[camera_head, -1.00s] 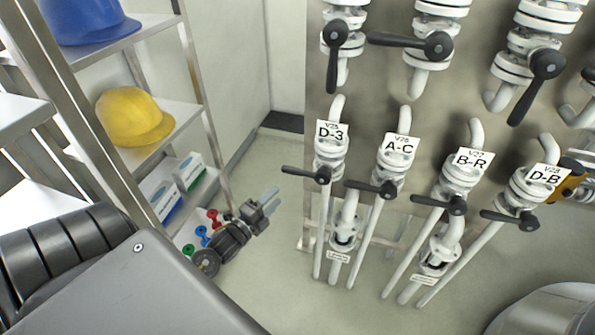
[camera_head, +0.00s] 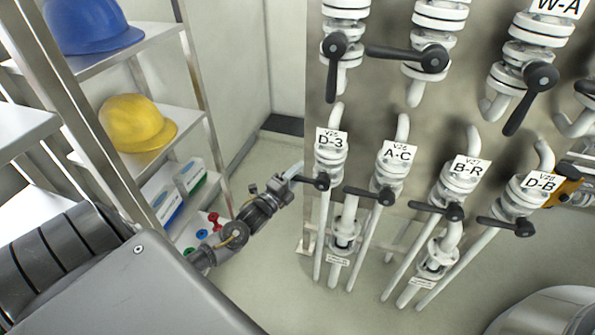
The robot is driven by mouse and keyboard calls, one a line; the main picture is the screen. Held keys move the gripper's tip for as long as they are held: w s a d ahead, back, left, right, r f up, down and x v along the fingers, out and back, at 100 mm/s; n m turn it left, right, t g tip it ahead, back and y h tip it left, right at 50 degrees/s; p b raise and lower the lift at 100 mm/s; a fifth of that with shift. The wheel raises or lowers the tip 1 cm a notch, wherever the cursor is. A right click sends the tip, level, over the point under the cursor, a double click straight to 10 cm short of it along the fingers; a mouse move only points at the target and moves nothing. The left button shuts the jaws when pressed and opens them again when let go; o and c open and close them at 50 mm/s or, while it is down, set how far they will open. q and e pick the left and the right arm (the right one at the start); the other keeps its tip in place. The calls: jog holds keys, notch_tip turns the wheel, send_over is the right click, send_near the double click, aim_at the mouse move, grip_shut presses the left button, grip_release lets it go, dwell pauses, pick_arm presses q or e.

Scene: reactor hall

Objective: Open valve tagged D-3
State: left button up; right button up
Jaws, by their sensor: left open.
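The valve tagged D-3 (camera_head: 330,165) is the leftmost of the lower row on the wall panel. Its black lever handle (camera_head: 318,182) points left from its hub, roughly crosswise to the pipe. My left gripper (camera_head: 295,170) is open, with its pale fingers just left of and slightly above the tip of this lever. The fingers overlap the lever's end in the picture; whether they touch it I cannot tell. My right gripper is not in view.
Valves A-C (camera_head: 392,170), B-R (camera_head: 462,180) and D-B (camera_head: 525,195) stand to the right with similar black levers. More levered valves hang above. A shelf on the left holds a blue helmet (camera_head: 90,30), a yellow helmet (camera_head: 135,125) and boxes (camera_head: 188,178).

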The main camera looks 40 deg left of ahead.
pick_arm(q)
jog(key=shift+w, duration=0.35)
jog(key=shift+c, duration=0.4)
grip_shut()
